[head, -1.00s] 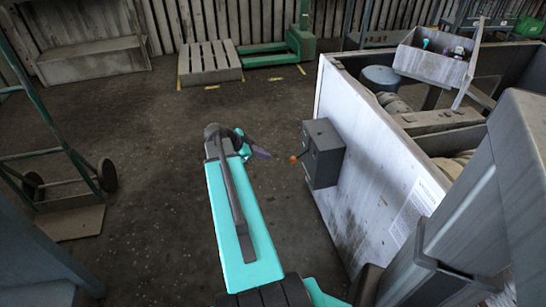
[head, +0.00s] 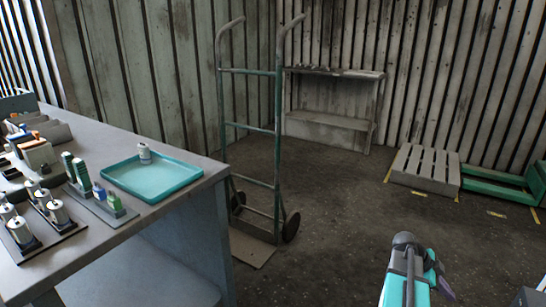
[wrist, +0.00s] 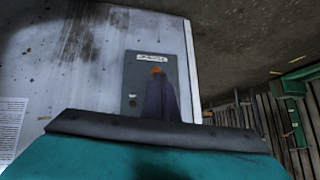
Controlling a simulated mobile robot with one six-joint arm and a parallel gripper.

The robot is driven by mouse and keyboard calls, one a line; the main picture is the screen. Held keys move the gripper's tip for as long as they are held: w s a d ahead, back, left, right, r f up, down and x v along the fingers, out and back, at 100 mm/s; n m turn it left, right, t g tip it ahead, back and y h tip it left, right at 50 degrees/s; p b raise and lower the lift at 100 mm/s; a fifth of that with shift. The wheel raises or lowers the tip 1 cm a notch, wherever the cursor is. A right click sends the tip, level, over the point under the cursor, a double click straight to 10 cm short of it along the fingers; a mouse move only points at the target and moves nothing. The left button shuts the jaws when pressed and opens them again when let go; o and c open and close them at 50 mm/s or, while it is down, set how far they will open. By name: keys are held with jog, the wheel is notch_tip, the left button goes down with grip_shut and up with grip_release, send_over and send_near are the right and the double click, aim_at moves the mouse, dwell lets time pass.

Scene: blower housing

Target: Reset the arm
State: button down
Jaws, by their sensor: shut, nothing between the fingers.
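My arm shows teal and grey at the lower right of the head view. My gripper (head: 446,288) is a small dark shape there, partly hidden by the arm. In the wrist view my gripper (wrist: 160,103) shows as dark shut fingers with nothing between them. Behind them is a grey control box (wrist: 140,70) with a white label and an orange knob (wrist: 156,70), mounted on a stained white panel (wrist: 60,60). The fingers overlap the box in the picture; I cannot tell the gap between them.
A workbench (head: 120,240) at the left carries a teal tray (head: 150,178) with a small cylinder, plus several small parts. A green hand truck (head: 250,130) stands beside it. A low shelf (head: 335,100) and a pallet (head: 425,168) are at the back. The middle floor is open.

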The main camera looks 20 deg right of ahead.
jog(key=w+a+f+n+p, duration=0.2)
jog(key=w+a+f+p, duration=0.1)
jog(key=a, duration=0.6)
jog(key=w+a+f+n+t+p, duration=0.1)
jog(key=w+a+f+n+p, duration=0.2)
jog(key=a, duration=0.5)
jog(key=w+a+f+n+p, duration=0.2)
jog(key=w+a+f, duration=0.15)
jog(key=a, duration=0.55)
jog(key=s+a+f+n+y+p, duration=0.2)
jog(key=s+a+n, duration=0.3)
jog(key=a, duration=0.4)
jog(key=s+a+f+n+y+p, duration=0.2)
jog(key=s+a+f+n, duration=0.2)
jog(key=s+a+n, duration=0.2)
jog(key=s+a+f+n+g+y+p, duration=0.1)
jog(key=s+a+f+n+y+p, duration=0.1)
jog(key=s+a+n, duration=0.3)
jog(key=a+f+n+y, duration=0.1)
jog(key=a+n, duration=0.3)
jog(key=a, duration=0.5)
jog(key=shift+s+a+f, duration=0.25)
jog(key=shift+s+f, duration=0.1)
